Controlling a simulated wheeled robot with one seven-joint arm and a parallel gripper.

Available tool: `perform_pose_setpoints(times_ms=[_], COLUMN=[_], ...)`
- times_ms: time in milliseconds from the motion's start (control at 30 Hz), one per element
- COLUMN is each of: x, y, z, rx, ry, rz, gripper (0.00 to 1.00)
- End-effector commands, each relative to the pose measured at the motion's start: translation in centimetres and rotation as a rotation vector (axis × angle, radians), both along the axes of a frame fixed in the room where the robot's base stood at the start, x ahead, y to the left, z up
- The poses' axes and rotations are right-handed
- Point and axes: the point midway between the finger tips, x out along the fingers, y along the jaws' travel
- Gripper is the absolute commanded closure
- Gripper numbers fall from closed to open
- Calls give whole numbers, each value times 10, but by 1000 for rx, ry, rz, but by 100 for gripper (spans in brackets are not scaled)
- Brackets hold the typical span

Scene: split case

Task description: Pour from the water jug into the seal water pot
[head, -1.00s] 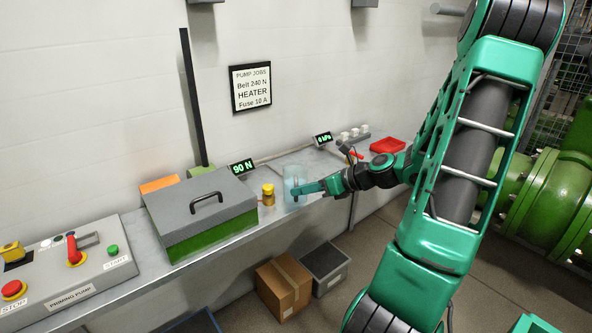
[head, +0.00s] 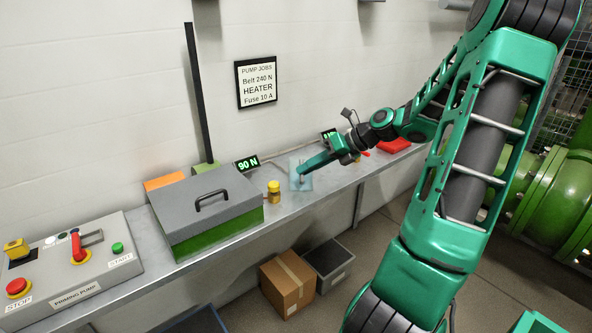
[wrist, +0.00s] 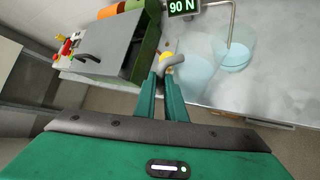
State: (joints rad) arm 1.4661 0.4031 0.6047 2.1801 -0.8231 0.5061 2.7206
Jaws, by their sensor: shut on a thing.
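The water jug (head: 294,182) is a clear, pale blue vessel above the bench in the head view. My gripper (head: 304,174) reaches down to it from the upper right.
A yellow-capped bottle (head: 274,191) stands left of the jug. A grey-lidded green case (head: 205,212) and the priming pump panel (head: 75,260) stand further left. A cardboard box (head: 288,284) and grey bin (head: 328,266) are on the floor.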

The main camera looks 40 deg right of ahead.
Motion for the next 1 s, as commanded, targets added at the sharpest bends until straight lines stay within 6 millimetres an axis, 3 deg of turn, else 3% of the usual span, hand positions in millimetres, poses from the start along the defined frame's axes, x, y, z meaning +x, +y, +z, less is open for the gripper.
perform_pose_setpoints(times_ms=[1000], x=[5], y=[-4], z=[14], rx=[63], ry=[91], rz=[2], gripper=[100])
